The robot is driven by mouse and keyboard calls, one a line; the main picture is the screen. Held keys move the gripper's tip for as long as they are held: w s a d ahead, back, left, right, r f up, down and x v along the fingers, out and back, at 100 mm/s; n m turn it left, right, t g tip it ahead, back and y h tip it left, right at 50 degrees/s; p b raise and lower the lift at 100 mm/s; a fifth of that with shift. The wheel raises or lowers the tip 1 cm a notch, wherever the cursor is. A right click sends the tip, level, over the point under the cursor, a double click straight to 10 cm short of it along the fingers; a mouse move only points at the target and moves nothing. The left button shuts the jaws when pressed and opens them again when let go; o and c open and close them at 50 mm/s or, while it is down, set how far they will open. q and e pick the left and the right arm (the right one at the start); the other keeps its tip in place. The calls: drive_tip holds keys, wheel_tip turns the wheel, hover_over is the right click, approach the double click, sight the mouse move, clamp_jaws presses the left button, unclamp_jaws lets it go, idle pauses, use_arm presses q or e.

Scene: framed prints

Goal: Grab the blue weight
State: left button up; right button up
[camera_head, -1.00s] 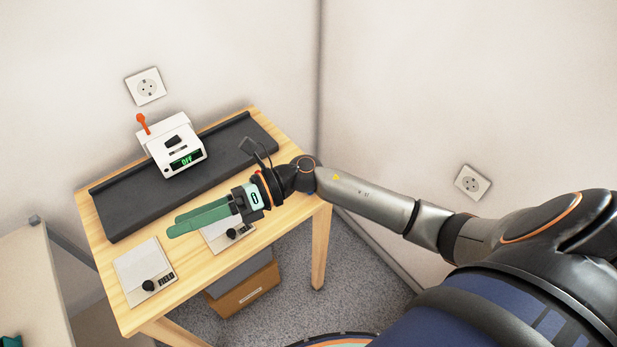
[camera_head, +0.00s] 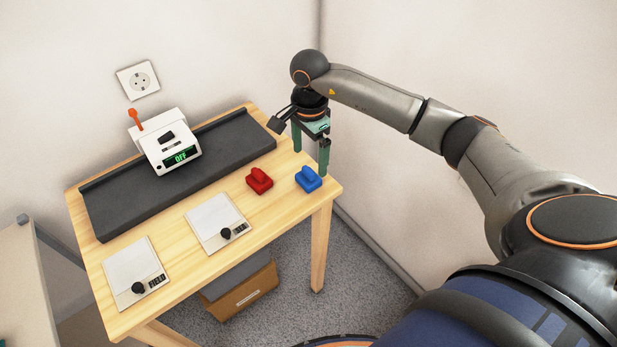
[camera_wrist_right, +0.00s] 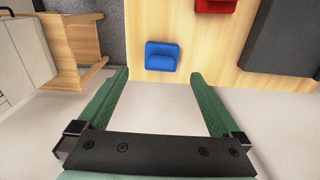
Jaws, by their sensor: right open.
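The blue weight (camera_head: 308,179), a small block with a raised grip on top, sits near the right corner of the wooden table. A similar red weight (camera_head: 260,180) stands to its left. My right gripper (camera_head: 311,160) points down with its green fingers wide apart, above the table's right end and behind the blue weight. In the right wrist view the blue weight (camera_wrist_right: 162,56) lies ahead of the open fingers (camera_wrist_right: 160,85), roughly between their lines, with nothing held. The red weight (camera_wrist_right: 215,5) is cut by the top edge there. My left gripper is out of view.
The wooden table (camera_head: 190,260) carries a dark grey track (camera_head: 225,150), a white device reading OFF (camera_head: 168,143) and two white plates with black knobs, the SELF one (camera_head: 213,218) and the FIELD one (camera_head: 132,268). Below is a cardboard box (camera_head: 245,293). White walls meet behind the table.

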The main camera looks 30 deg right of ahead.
sight(308, 170)
wheel_tip(308, 170, down, 7)
drive_tip(key=shift+w+a+r, duration=0.1)
drive_tip(key=shift+a+r, duration=0.05)
idle(0.4)
drive_tip(key=shift+r, duration=0.1)
clamp_jaws()
idle(0.5)
